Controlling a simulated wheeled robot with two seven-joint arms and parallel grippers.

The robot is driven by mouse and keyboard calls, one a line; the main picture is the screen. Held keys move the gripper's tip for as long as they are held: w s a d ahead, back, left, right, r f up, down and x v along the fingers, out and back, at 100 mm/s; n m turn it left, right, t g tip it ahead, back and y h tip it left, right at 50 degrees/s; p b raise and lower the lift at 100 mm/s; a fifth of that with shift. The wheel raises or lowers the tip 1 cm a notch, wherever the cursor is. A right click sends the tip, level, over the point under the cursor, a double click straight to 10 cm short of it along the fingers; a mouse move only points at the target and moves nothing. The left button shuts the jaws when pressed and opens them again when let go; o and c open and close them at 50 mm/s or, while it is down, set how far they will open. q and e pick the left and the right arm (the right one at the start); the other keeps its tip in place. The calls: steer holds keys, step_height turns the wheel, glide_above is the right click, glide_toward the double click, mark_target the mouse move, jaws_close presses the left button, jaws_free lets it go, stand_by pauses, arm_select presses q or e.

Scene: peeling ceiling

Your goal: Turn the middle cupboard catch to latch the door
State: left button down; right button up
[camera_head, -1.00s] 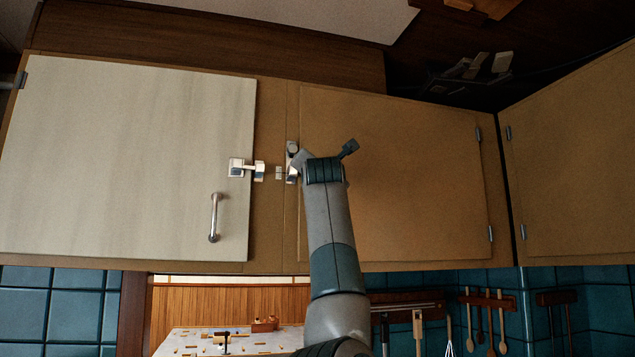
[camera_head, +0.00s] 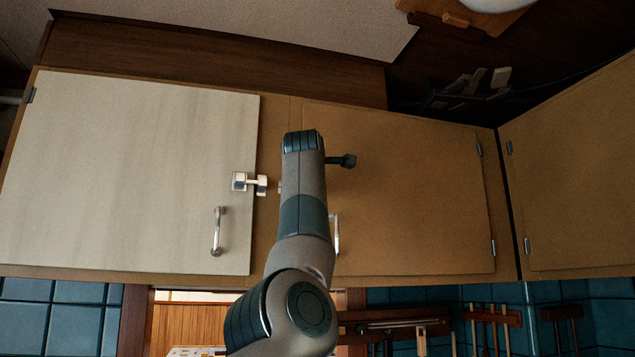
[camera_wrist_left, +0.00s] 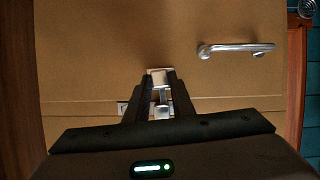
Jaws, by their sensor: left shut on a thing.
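The middle cupboard door (camera_head: 400,200) is brown and looks closed against its frame. Its metal catch (camera_wrist_left: 160,77) shows between my left fingertips in the left wrist view. In the head view my arm hides that catch. My left gripper (camera_wrist_left: 159,88) is shut on the catch, with a dark finger on each side of it. More bright metal (camera_wrist_left: 161,100) shows between the fingers, nearer the palm. In the head view my left arm rises from the bottom in front of the door's left edge, and its fingers are hidden. My right gripper is out of view.
The pale left door (camera_head: 130,170) has its own metal catch (camera_head: 249,183) and handle (camera_head: 217,231), left of my arm. The middle door's handle (camera_head: 336,235) is partly behind my forearm; it shows fully in the wrist view (camera_wrist_left: 235,49). Utensils hang below the cupboards.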

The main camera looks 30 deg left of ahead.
arm_select(q)
steer(key=shift+r+m, duration=0.1)
steer(key=shift+m, duration=0.4)
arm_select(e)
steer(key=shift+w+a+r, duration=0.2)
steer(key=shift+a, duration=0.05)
arm_select(q)
steer(key=c, duration=1.5)
jaws_free()
steer(key=shift+w+d, duration=0.1)
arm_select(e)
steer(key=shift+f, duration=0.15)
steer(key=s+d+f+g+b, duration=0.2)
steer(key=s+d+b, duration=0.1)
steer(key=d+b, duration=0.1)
arm_select(q)
steer(key=shift+r+b+v, duration=0.15)
steer(key=shift+b+v, duration=1.05)
steer(key=shift+v, duration=3.15)
steer(key=shift+r+b+v, duration=0.15)
steer(key=shift+b+v, duration=1)
steer(key=shift+v, duration=3.2)
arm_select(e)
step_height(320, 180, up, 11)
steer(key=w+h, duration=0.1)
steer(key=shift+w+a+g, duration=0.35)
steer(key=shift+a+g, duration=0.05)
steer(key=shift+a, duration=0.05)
